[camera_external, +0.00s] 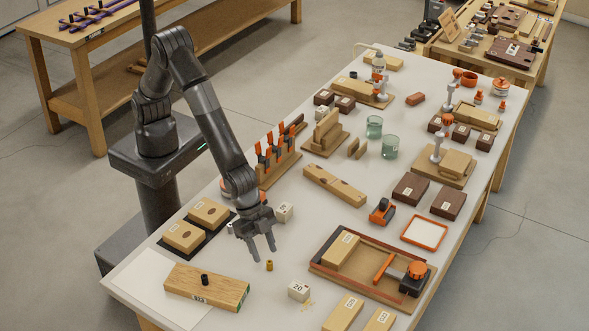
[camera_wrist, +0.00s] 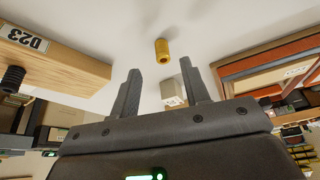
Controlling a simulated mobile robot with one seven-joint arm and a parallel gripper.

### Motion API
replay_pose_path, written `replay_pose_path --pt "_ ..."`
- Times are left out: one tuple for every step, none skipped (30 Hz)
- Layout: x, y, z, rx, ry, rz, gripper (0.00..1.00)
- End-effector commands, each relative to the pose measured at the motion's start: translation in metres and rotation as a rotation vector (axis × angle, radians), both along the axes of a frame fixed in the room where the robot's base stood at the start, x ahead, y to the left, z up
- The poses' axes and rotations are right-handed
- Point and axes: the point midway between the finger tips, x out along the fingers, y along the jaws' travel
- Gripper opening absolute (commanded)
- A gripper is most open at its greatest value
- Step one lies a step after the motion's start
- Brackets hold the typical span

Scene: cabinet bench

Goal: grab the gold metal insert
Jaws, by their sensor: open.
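The gold metal insert (camera_external: 269,266) is a small gold cylinder standing on the white tabletop near its front. My gripper (camera_external: 262,247) is open and empty, with its fingers pointing down just above and behind the insert. In the wrist view the insert (camera_wrist: 162,48) lies beyond the fingertips, between the lines of the two fingers. My gripper (camera_wrist: 160,66) shows both dark fingers apart there, with nothing held between them. The insert is fully visible in both views and apart from the fingers.
A wooden block with a black knob (camera_external: 207,287) lies left of the insert. A small white cube marked 20 (camera_external: 299,291) stands to its right. A wooden tray with an orange-handled clamp (camera_external: 340,277) is farther right. The tabletop right around the insert is clear.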

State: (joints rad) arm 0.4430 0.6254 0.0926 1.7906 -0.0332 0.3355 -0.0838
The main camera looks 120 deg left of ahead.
Motion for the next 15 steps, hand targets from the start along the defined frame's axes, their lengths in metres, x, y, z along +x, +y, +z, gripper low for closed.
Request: replay_pose_path --pt "0.002 0.002 -0.009 0.002 0.005 0.001 0.42" --pt "0.004 0.002 -0.014 0.001 0.005 0.002 0.42" --pt "0.006 0.003 -0.02 0.001 0.005 0.002 0.42" --pt "0.007 0.004 -0.024 0.001 0.004 0.002 0.42" --pt "0.009 0.003 -0.027 0.001 0.003 0.001 0.42" --pt "0.011 0.002 -0.031 0.002 0.003 0.0 0.42" --pt "0.012 0.002 -0.034 0.002 0.003 0.0 0.42" --pt "0.013 0.001 -0.036 0.002 0.003 0.0 0.42" --pt "0.014 0.001 -0.038 0.002 0.003 0.0 0.42" --pt "0.014 0.001 -0.039 0.002 0.003 0.0 0.42" --pt "0.015 0.001 -0.04 0.001 0.002 0.0 0.42" --pt "0.015 0.001 -0.041 0.001 0.002 0.0 0.42" --pt "0.015 0.0 -0.041 0.001 0.002 0.0 0.42" --pt "0.015 0.0 -0.041 0.001 0.002 0.0 0.42" --pt "0.015 0.0 -0.041 0.001 0.002 0.0 0.42"
